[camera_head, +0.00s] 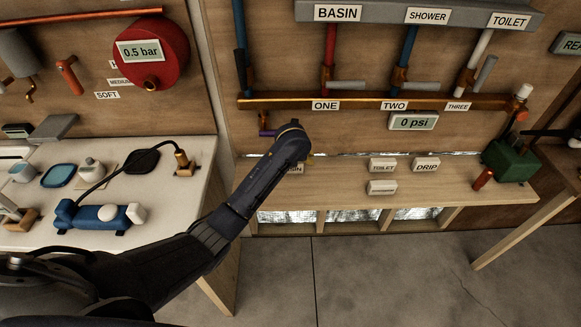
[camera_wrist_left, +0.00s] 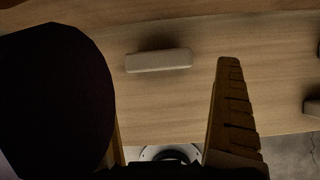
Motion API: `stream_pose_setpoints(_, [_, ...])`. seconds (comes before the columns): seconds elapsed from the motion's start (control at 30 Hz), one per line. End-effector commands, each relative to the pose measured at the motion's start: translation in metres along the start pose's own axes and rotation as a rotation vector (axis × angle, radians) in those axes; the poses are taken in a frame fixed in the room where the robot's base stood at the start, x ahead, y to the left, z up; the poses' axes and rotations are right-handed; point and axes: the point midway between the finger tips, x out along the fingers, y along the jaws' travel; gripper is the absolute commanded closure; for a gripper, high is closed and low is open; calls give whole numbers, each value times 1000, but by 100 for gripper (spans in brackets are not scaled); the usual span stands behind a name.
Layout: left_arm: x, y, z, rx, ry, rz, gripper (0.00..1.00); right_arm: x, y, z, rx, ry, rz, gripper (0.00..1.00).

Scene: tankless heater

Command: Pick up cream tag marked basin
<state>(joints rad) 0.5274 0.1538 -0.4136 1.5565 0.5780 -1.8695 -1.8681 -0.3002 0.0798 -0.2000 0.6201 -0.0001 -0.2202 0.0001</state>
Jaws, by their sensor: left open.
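The cream tag marked BASIN (camera_head: 295,170) lies on the wooden bench below the pipe board. My left arm hides part of it, so only the end of its lettering shows. In the left wrist view a cream block (camera_wrist_left: 160,61) lies ahead of the opening between my fingers, its lettering not visible. My left gripper (camera_head: 303,157) is open and points down over the tag, with nothing between its fingers. It appears apart from the tag. My right gripper is not in view.
Tags marked TOILET (camera_head: 382,165) and DRIP (camera_head: 426,164), and a cream block (camera_head: 382,187), lie to the right. A green box (camera_head: 511,159) stands at the bench's right end. A copper pipe (camera_head: 300,103) runs across the board above. The bench's front edge drops to the floor.

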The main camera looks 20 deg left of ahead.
Motion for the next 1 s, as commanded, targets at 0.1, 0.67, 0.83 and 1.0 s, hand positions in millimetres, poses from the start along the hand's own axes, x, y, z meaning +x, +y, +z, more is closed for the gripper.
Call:
stream_pose_setpoints(0.1, [5,0,0,0,-1,2,0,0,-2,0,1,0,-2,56])
stream_pose_setpoints(0.67, [54,2,1,0,0,0,0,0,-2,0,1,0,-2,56])
stream_pose_setpoints(0.83, [59,3,1,0,0,1,0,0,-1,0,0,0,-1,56])
stream_pose_setpoints(1.0, [58,3,1,0,0,0,0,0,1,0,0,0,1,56])
